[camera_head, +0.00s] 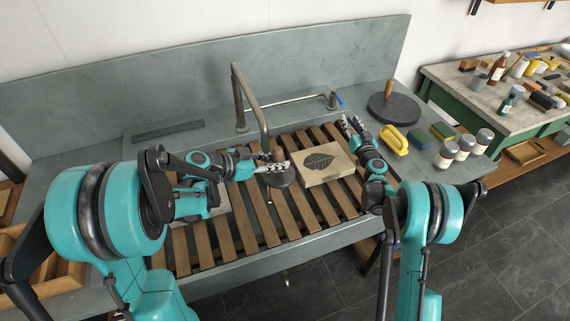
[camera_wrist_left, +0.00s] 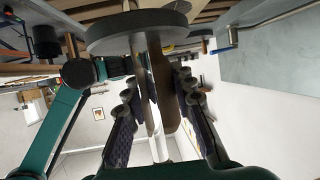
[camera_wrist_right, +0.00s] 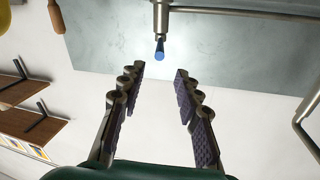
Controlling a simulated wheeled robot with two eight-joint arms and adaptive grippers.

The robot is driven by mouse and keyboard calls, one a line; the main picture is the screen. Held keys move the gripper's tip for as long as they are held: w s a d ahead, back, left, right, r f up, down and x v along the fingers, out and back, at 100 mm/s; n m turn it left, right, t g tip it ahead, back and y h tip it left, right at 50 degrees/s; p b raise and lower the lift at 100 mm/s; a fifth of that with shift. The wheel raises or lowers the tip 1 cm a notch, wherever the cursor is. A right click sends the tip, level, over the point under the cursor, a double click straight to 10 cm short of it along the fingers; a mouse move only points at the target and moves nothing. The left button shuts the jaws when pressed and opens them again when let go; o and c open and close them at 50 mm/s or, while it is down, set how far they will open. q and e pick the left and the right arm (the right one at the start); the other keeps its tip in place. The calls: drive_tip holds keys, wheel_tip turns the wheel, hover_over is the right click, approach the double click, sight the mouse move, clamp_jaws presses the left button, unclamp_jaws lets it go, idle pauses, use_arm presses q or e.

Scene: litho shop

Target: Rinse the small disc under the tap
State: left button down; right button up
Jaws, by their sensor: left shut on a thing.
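The small disc (camera_head: 281,180) is grey and round with a wooden handle. My left gripper (camera_head: 272,167) is shut on the handle and holds the disc above the sink slats, at the lower end of the tap spout (camera_head: 250,98). In the left wrist view the disc (camera_wrist_left: 138,30) lies across the top and its handle (camera_wrist_left: 163,85) runs between the fingers. I cannot tell whether water runs. The tap lever with its blue tip (camera_head: 340,100) is at the back right. My right gripper (camera_head: 350,124) is open and empty near it; the blue tip (camera_wrist_right: 160,50) shows ahead of its fingers.
A pale block with a leaf print (camera_head: 325,164) lies on the wooden slats (camera_head: 245,228).

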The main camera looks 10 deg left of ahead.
drive_tip(key=c, duration=0.7)
drive_tip(key=shift+a+f, duration=0.15)
drive_tip(key=shift+f, duration=0.05)
clamp_jaws()
drive_tip(key=a+f+n+h, duration=0.1)
drive_tip(key=n, duration=0.1)
drive_tip(key=a+f+n+g+h, duration=0.1)
drive_tip(key=n, duration=0.2)
drive_tip(key=s+a+f+n+h, duration=0.1)
drive_tip(key=n, duration=0.2)
drive_tip(key=shift+s+a+f+h, duration=0.1)
drive_tip(key=shift+a+f+h, duration=0.15)
drive_tip(key=shift+a+h, duration=0.15)
drive_tip(key=shift+s+a+r+n+h, duration=0.1)
drive_tip(key=shift+a+r+n+h, duration=0.2)
drive_tip(key=shift+r+n, duration=0.45)
wheel_tip(320, 180, up, 3)
drive_tip(key=a+n+t, duration=0.1)
drive_tip(key=a+n, duration=0.2)
drive_tip(key=n, duration=0.2)
approach(338, 98)
drive_tip(key=w+a, duration=0.3)
drive_tip(key=a, duration=0.2)
drive_tip(key=shift+w+d+f+n+t, duration=0.15)
drive_tip(key=shift+w+d+f+n, duration=0.1)
drive_tip(key=shift+w+d, duration=0.4)
drive_tip(key=shift+w+d+f+n+t, duration=0.2)
drive_tip(key=shift+w+d+f, duration=0.1)
drive_tip(key=shift+d, duration=0.65)
